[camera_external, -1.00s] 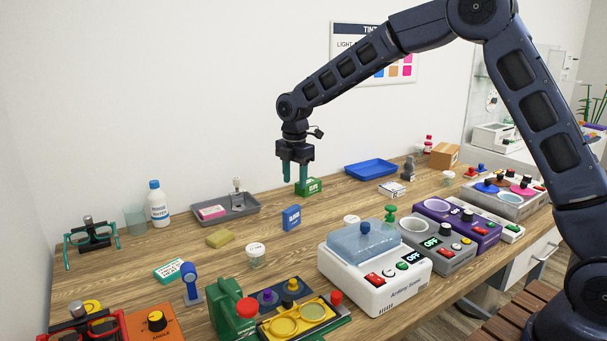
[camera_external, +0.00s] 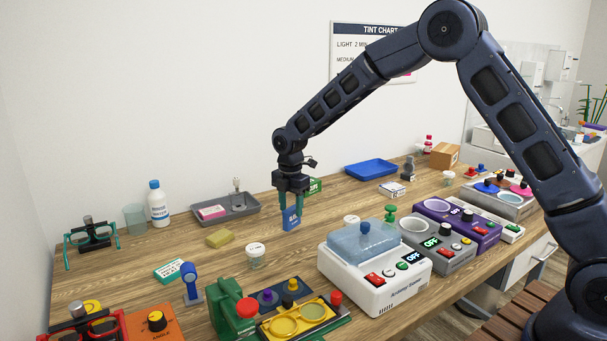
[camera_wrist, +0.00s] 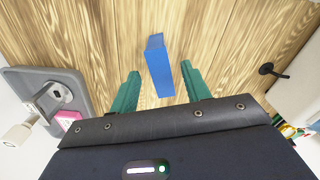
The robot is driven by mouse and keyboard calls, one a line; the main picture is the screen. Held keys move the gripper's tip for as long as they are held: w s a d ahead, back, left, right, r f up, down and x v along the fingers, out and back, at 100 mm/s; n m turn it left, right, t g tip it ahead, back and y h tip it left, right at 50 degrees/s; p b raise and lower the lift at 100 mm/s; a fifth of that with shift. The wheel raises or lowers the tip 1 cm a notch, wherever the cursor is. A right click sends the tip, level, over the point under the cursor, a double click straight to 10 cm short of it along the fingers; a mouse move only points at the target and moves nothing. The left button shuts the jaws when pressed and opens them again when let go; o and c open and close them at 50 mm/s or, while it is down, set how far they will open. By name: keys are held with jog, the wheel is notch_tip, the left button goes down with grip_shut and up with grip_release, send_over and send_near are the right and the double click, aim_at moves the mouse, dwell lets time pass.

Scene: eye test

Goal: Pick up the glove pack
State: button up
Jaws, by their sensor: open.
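No label clearly reads as gloves, so I cannot tell for sure which pack is the glove pack. A small blue box (camera_external: 290,224) with white lettering stands upright on the wooden table, directly below my gripper (camera_external: 291,211). In the wrist view, the blue box (camera_wrist: 160,72) lies between the two green fingers of my gripper (camera_wrist: 160,70), with a gap on each side. My gripper is open and empty. The fingertips overlap the box's upper part in the external view; their exact height is unclear. A green box (camera_external: 315,186) stands just behind, partly hidden by my gripper.
A grey tray (camera_external: 243,213) with a pink pack stands left, beside a white bottle (camera_external: 158,205). A yellow sponge-like block (camera_external: 220,239) and a lidded cup (camera_external: 256,256) are nearby. A white cleaner (camera_external: 375,280) stands front right. A blue tray (camera_external: 371,168) lies behind right.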

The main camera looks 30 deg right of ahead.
aim_at(292, 209)
notch_tip(292, 209, down, 4)
jog(key=shift+s+d+r, duration=0.1)
jog(key=shift+r, duration=0.1)
jog(key=shift+c, duration=0.5)
grip_shut()
jog(key=shift+r, duration=0.1)
